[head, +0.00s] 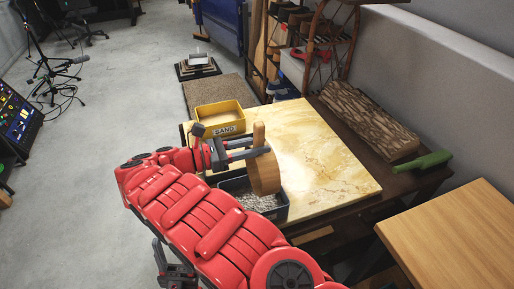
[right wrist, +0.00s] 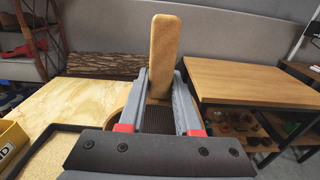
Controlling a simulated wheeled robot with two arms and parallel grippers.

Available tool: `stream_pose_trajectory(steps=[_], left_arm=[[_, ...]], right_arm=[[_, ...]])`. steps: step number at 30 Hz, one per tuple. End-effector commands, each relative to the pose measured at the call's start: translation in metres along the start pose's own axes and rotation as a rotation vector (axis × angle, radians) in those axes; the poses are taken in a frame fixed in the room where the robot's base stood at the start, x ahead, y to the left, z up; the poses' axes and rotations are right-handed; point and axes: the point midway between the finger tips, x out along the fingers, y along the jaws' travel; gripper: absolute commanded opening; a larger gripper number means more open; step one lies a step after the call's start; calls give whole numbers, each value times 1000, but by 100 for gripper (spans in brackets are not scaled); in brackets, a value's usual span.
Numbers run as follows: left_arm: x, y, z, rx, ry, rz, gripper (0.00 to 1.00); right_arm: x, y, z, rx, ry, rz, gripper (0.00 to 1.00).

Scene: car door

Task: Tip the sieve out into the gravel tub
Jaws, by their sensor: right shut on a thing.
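The wooden sieve (head: 264,174) is held by my right gripper (head: 268,150) over the dark gravel tub (head: 284,214). Its round frame is turned up on edge and its handle (head: 259,134) points upward. In the right wrist view the handle (right wrist: 163,55) stands between the two shut fingers, with dark mesh (right wrist: 158,120) behind them. Grey gravel shows inside the tub, partly hidden by the sieve and my arm. I cannot see whether anything is left in the sieve. A dark part below my right arm looks like my left gripper (head: 175,272); its jaws are unclear.
A yellow tub marked SAND (head: 220,118) stands behind the gravel tub on the pale stone-patterned table top (head: 325,165). A wooden table (head: 455,240) stands front right. The table's right part is clear.

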Motion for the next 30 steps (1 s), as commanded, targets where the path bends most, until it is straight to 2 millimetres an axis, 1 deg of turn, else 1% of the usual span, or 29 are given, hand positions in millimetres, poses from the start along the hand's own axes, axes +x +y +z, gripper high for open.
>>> stream_pose_trajectory(steps=[1, 16, 18, 24, 30], left_arm=[[-4, 0, 1, 0, 0, 0, 50], [-23, 1, 4, 0, 0, 0, 50], [-26, 1, 4, 0, 0, 0, 50], [-33, 2, 6, 0, 0, 0, 50], [-41, 2, 7, 0, 0, 0, 50]], right_arm=[[-1, 0, -2, 1, -2, 1, 0], [-5, -2, -4, -5, -21, 0, 0], [-10, 0, -7, -4, -25, 8, 0], [-16, 1, -10, -8, -56, 9, 0], [-20, -2, -7, -3, -105, 4, 0]])
